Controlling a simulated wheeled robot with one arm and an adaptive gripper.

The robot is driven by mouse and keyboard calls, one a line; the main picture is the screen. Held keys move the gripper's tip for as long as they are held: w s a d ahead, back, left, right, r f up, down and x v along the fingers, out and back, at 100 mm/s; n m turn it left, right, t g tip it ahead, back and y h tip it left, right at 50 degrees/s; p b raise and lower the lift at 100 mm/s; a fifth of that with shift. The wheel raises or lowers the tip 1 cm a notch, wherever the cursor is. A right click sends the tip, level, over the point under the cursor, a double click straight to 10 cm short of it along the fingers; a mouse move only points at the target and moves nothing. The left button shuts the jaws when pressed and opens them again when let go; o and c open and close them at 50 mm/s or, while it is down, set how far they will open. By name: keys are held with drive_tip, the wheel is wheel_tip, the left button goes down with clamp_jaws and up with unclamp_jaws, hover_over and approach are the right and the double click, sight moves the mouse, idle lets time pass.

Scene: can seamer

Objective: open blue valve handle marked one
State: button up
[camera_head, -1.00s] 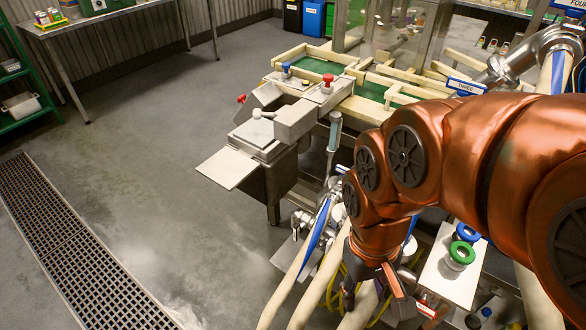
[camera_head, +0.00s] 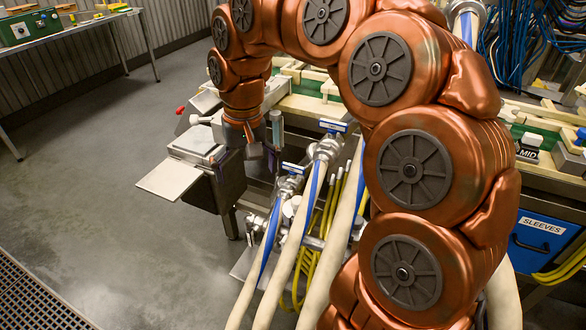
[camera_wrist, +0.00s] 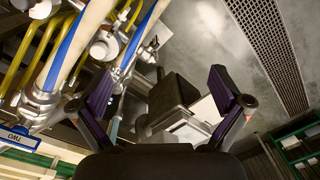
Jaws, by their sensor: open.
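My gripper (camera_head: 248,150) points down beside the left end of the hose fittings, in front of the steel bench; it is partly hidden by my arm. In the wrist view my gripper (camera_wrist: 160,85) is open, with nothing between its fingers. Pale hoses with long blue strips run from metal fittings; one blue strip (camera_head: 270,232) is on the leftmost hose and another blue strip (camera_head: 314,185) is on the one beside it. Small blue label plates (camera_head: 294,168) sit at the fittings. A plate reading TWO (camera_wrist: 22,140) shows in the wrist view. I cannot read a plate marked one.
A steel machine end with a flat plate (camera_head: 170,180) stands left of the hoses. Yellow cables (camera_head: 325,215) hang among them. A blue SLEEVES bin (camera_head: 540,238) is at right. The floor on the left is clear, with a drain grate (camera_head: 35,300).

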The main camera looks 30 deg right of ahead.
drive_tip(key=w+d+f+m+b, duration=0.2)
drive_tip(key=w+d+f+m, duration=0.15)
drive_tip(key=w+d, duration=0.55)
drive_tip(key=m+b, duration=0.3)
drive_tip(key=m, duration=0.3)
hover_over(293, 165)
drive_tip(key=shift+h, duration=0.3)
wheel_tip(293, 165, down, 6)
drive_tip(key=shift+r, duration=0.2)
drive_tip(key=shift+s+f+p, duration=0.1)
drive_tip(key=shift+f+p, duration=0.4)
drive_tip(key=shift+f, duration=3.4)
drive_tip(key=c, duration=1.1)
